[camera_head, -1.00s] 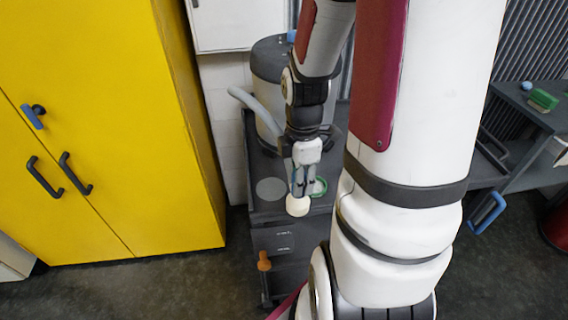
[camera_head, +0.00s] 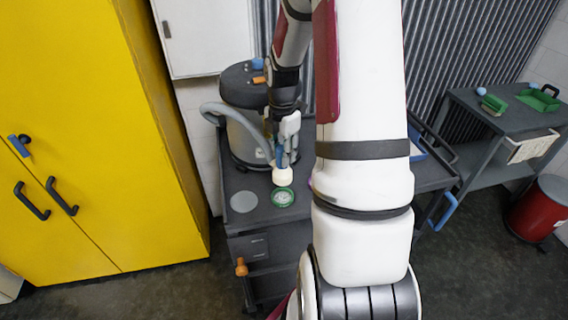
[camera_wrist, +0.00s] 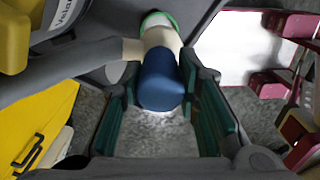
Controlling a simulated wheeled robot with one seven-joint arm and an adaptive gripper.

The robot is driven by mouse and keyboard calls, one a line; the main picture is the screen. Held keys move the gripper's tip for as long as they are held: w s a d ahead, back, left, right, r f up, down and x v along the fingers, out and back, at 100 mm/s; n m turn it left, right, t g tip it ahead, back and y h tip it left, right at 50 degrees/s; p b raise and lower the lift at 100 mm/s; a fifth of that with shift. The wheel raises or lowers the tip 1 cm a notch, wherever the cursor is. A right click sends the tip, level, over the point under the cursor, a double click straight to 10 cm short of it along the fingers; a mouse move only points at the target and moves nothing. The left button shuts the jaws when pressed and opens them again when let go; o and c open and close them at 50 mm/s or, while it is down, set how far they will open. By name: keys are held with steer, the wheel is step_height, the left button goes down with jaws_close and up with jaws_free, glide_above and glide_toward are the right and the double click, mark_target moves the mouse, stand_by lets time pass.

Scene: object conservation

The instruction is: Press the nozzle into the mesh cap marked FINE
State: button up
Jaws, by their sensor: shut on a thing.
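My gripper (camera_head: 284,155) is shut on the nozzle, which hangs tip-down from it. The nozzle has a blue body (camera_wrist: 161,80) and a wide cream end (camera_head: 282,176). In the wrist view the blue body sits between my two green-lined fingers. A green-rimmed round cap (camera_head: 283,197) lies on the dark cart top, just below the cream end in the head view. Its green rim also shows beyond the nozzle in the wrist view (camera_wrist: 158,17). A plain grey disc (camera_head: 243,201) lies to its left. I cannot read any FINE marking, nor tell whether nozzle and green-rimmed cap touch.
A grey canister (camera_head: 245,135) with a thick hose stands at the back of the cart. An orange knob (camera_head: 241,266) sticks out at the cart's front. A yellow cabinet (camera_head: 90,130) stands left. A side table (camera_head: 505,115) with green items and a red bin (camera_head: 540,208) stand right.

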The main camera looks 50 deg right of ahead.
mark_target(282, 171)
steer(key=shift+w+d+f+b, duration=0.1)
steer(key=shift+w+f+b, duration=0.05)
steer(key=shift+f+b, duration=0.3)
step_height(282, 171, down, 4)
steer(key=b, duration=0.3)
steer(key=shift+f, duration=1.25)
steer(key=shift+p, duration=0.7)
steer(key=shift+f+p, duration=0.4)
steer(key=shift+f, duration=0.7)
stand_by(2.2)
steer(key=shift+r+p, duration=0.1)
steer(key=shift+p, duration=0.25)
stand_by(1.0)
steer(key=o, duration=1.1)
